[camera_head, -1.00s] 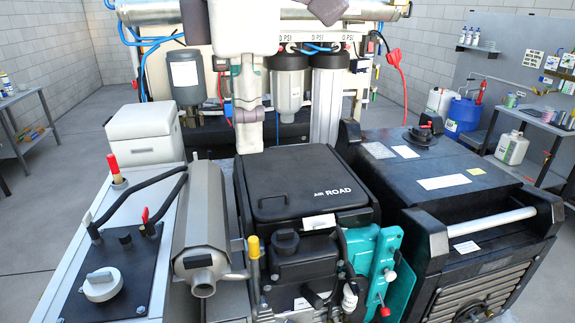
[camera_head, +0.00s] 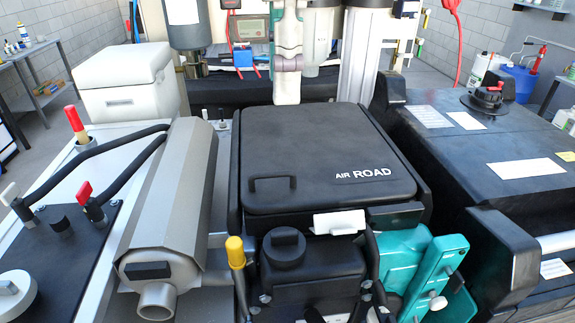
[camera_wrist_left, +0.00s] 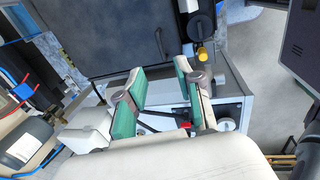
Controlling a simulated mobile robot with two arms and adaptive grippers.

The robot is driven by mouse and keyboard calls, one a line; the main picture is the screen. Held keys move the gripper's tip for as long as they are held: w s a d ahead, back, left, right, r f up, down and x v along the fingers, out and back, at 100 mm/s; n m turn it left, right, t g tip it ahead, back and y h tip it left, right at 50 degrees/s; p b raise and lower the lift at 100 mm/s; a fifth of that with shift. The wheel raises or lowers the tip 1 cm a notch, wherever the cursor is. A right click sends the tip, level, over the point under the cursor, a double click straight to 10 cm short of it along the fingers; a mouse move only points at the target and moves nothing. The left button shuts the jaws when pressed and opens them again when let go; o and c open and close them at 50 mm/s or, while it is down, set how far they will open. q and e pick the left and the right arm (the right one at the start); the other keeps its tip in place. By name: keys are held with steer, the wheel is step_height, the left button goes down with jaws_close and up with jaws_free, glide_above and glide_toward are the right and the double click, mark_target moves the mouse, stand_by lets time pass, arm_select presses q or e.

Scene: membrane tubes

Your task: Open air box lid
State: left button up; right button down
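The black air box lid (camera_head: 330,150), marked "AIR ROAD", lies shut on its box in the middle of the head view. A small black bar handle (camera_head: 272,181) is on its front left part. The lid also shows in the left wrist view (camera_wrist_left: 115,40), with the handle (camera_wrist_left: 158,42) near its edge. My left gripper (camera_head: 287,97) is at the lid's far edge in the head view, seen side-on; I cannot tell whether it touches. In the left wrist view its two green-padded fingers (camera_wrist_left: 158,70) are apart with nothing between them. My right gripper is not in view.
A grey metal canister (camera_head: 172,205) lies left of the air box, and a white box (camera_head: 125,82) stands behind it. A black housing (camera_head: 480,140) is close on the right. A yellow-tipped lever (camera_head: 236,252) and a teal bracket (camera_head: 425,275) are in front.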

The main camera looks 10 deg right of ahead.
mark_target(283, 172)
arm_select(q)
steer(key=w+f+p, duration=0.1)
steer(key=f, duration=0.3)
steer(key=w+f, duration=0.1)
steer(key=f, duration=0.3)
steer(key=w+f+p, duration=0.1)
steer(key=f, duration=0.4)
steer(key=shift+d+p, duration=0.1)
steer(key=shift+p, duration=0.2)
steer(key=shift+f, duration=0.4)
jaws_close()
